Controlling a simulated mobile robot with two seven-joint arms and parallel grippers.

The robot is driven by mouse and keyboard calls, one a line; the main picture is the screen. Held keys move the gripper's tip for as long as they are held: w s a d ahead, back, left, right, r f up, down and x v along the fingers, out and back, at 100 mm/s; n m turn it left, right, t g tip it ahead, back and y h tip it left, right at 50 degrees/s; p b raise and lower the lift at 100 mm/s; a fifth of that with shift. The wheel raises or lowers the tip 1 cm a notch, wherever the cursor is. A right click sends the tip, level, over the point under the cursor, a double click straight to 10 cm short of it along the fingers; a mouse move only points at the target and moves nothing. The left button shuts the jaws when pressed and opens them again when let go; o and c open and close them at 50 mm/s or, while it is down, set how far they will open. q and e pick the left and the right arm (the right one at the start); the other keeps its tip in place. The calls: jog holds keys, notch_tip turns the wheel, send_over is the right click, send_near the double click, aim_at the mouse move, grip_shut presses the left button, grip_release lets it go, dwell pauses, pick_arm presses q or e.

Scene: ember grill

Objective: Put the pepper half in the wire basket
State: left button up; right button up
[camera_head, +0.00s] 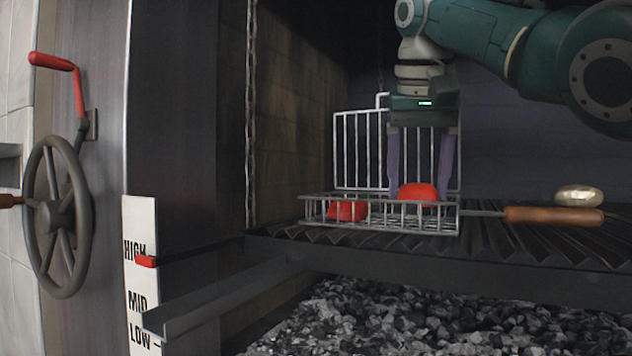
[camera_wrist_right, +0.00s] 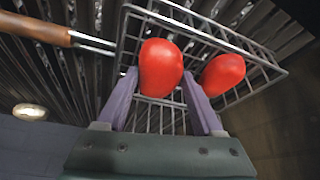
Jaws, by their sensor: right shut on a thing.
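The wire basket (camera_head: 380,212) rests on the grill grate with its lid standing open at the back. One red pepper half (camera_head: 347,211) lies in the left part of the basket. Another red pepper half (camera_head: 418,192) is between the fingers of my right gripper (camera_head: 421,187), at the basket's right part. In the right wrist view, my right gripper (camera_wrist_right: 160,85) is shut on this pepper half (camera_wrist_right: 161,68), and the other pepper half (camera_wrist_right: 223,74) is beside it. I cannot tell whether the held half touches the basket floor. My left gripper is not in view.
The basket's wooden handle (camera_head: 553,216) extends right over the grate (camera_head: 520,242). A pale round item (camera_head: 579,196) lies behind the handle. Coals (camera_head: 400,320) lie below. A handwheel (camera_head: 57,215) and height scale (camera_head: 142,270) stand at left.

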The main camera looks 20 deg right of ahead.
jog(key=shift+f, duration=0.2)
jog(key=o, duration=1.2)
jog(key=shift+o, duration=1)
notch_tip(320, 180, up, 9)
jog(key=p, duration=1)
jog(key=shift+r, duration=0.1)
